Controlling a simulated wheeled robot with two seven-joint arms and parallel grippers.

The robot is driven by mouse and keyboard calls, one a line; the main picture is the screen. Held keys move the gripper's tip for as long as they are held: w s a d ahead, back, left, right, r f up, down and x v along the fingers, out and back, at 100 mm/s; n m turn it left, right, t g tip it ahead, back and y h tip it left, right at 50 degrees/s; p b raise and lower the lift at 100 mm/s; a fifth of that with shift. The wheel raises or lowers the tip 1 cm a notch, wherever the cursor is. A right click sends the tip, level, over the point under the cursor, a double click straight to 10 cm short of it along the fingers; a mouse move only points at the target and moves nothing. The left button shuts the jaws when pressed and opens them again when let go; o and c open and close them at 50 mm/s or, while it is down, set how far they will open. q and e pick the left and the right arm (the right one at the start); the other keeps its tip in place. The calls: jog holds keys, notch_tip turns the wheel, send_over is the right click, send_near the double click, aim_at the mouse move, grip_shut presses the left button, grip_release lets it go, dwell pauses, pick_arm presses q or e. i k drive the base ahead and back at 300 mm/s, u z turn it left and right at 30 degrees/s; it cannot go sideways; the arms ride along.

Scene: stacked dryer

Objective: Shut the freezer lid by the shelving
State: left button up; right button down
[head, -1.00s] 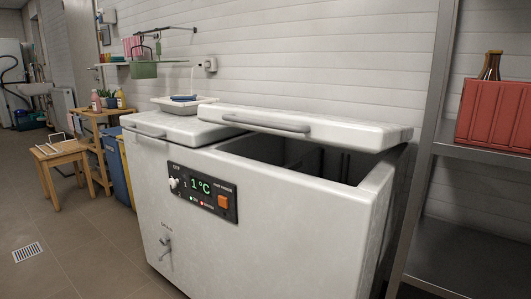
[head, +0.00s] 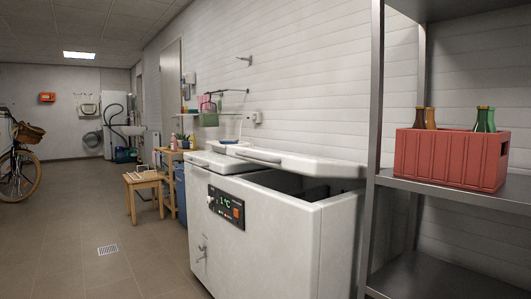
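The white chest freezer (head: 290,245) stands against the tiled wall, right of the middle in the head view. Its right lid (head: 305,164), the one by the shelving, is raised at a slant, with a dark gap under its front edge. A bar handle (head: 259,156) is on that lid's front. The left lid (head: 215,163) lies flat and looks shut. The front panel (head: 226,206) shows a green reading and an orange switch. Neither of my grippers is in view.
Metal shelving (head: 374,130) stands close to the freezer's right end, holding a red crate (head: 451,158) of bottles. A wooden stool (head: 144,192) and a blue bin (head: 180,193) are on the left. The tiled floor (head: 90,210) in front is mostly clear.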

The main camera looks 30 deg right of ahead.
aim_at(315, 167)
jog(key=z, duration=0.6)
jog(key=i, duration=1.1)
jog(key=u, duration=0.65)
